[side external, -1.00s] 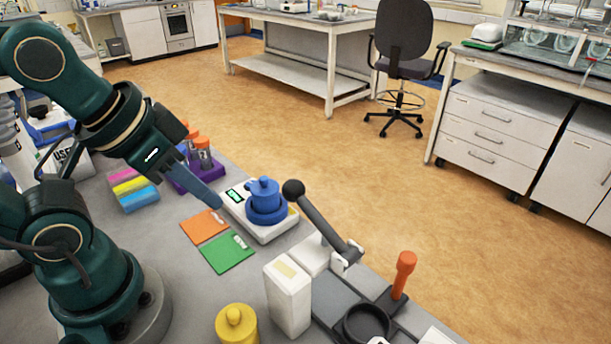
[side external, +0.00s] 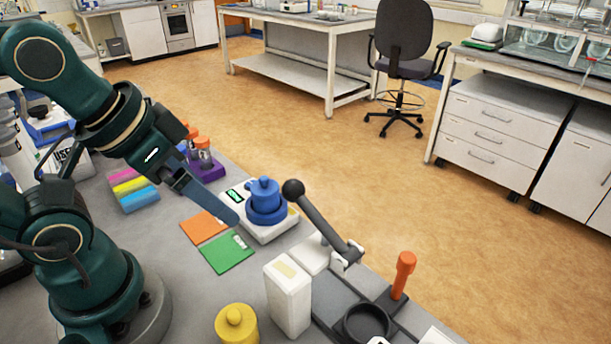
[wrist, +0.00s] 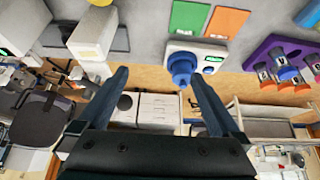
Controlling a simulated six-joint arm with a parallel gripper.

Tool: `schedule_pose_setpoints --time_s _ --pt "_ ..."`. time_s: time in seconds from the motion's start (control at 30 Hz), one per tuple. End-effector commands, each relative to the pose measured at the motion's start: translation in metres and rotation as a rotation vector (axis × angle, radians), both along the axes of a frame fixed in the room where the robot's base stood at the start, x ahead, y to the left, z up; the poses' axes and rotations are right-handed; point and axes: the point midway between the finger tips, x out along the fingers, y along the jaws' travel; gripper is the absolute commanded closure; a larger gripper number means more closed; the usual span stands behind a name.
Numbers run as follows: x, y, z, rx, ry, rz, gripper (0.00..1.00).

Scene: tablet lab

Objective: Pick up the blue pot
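The blue pot (side external: 264,196), with a knobbed lid, sits upright in a blue ring-shaped base on a white scale (side external: 270,232) with a green display. In the wrist view the pot (wrist: 182,67) shows just left of the right finger's tip, with the scale (wrist: 213,60) behind it. My gripper (wrist: 157,76) is open, its fingers wide apart with nothing held. In the side view my gripper's near finger points down toward the scale's left side and stays clear of the pot. The other finger is largely hidden there.
Orange (side external: 204,227) and green (side external: 227,253) cards lie left of the scale. A purple tube rack (side external: 205,172) stands behind my gripper. A black-knobbed lever (side external: 318,215), a white box (side external: 288,293) and a yellow pot (side external: 236,325) stand toward the front.

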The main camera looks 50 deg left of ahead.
Motion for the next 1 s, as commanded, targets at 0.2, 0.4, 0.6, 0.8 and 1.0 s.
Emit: schedule_pose_setpoints --time_s 0.2,0.4,0.6,0.8,1.0 --pt "0.0 0.0 0.001 0.0 -0.001 0.0 0.0" --pt "0.001 0.0 0.021 0.0 -0.005 0.0 0.0" --pt "0.001 0.0 0.05 0.0 -0.005 0.0 0.0" --pt "0.039 0.038 0.061 0.103 -0.137 0.125 0.0" --pt "0.08 0.082 0.083 0.233 -0.318 0.222 0.0"
